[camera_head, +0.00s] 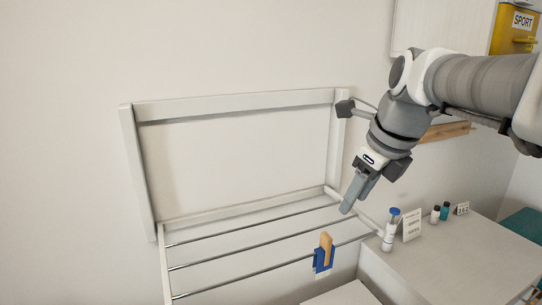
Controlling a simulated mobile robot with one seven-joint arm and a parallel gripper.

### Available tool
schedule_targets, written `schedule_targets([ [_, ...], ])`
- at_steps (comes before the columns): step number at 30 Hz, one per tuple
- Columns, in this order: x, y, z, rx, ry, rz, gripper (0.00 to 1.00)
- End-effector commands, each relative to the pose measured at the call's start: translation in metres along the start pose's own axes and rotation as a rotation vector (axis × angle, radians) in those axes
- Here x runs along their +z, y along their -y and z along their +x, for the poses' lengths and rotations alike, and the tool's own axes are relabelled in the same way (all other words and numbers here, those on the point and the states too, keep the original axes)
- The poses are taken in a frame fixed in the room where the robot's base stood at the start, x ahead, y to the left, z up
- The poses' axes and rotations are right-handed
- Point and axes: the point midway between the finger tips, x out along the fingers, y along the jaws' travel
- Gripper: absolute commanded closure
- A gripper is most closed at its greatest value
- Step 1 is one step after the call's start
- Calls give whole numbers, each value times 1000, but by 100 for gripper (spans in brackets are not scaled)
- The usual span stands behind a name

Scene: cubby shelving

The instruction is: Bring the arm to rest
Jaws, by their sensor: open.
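My gripper (352,195) hangs from my arm at the right of the head view, with its fingers pointing down and to the left. It is open and nothing shows between its fingers. It is in front of the right side of a pale rack frame with thin metal rods (245,239). The fingers overlap each other from this angle, so the gap between them is hard to see.
A blue and tan item (323,255) is at a rod below my gripper. A blue-capped bottle (389,232), a white card (412,225) and small bottles (444,212) stand on the grey counter (455,262). A yellow SPORT box (513,30) is at upper right.

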Motion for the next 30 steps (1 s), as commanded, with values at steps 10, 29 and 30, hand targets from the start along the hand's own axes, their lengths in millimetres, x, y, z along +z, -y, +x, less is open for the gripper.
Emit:
schedule_targets([
  [10, -36, -42, 0, -40, -13, -688, 50],
  [29, -108, -108, 20, -88, -122, -1946, 50],
  [30, -112, -111, 22, -90, -134, -2023, 50],
])
